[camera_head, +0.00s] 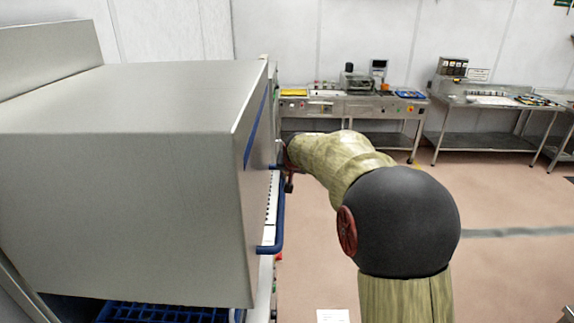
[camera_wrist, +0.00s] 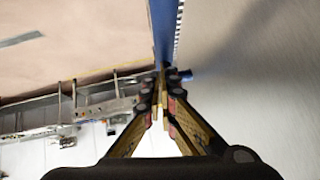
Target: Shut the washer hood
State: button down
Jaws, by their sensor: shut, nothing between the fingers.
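The washer hood (camera_head: 130,170) is a big grey metal box at the left of the head view. It stands raised, with a gap under its lower edge. A blue bar handle (camera_head: 277,215) runs along its right side. In the wrist view, the hood's grey panel (camera_wrist: 245,80) fills the right, with a blue strip (camera_wrist: 164,28) at its edge. My gripper (camera_wrist: 162,88) is shut and empty, its fingertips close to this edge. Whether they touch it I cannot tell. In the head view, my gripper (camera_head: 289,183) is partly hidden, just beyond the handle.
A blue rack (camera_head: 160,314) shows under the hood. A steel bench with equipment (camera_head: 350,107) stands along the back wall, and another table (camera_head: 490,102) stands to its right. The floor (camera_head: 510,205) to the right of my arm is clear.

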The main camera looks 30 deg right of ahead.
notch_tip(320, 180, down, 32)
jog(key=b, duration=1.8)
jog(key=shift+r, duration=0.15)
jog(key=shift+s+a, duration=0.1)
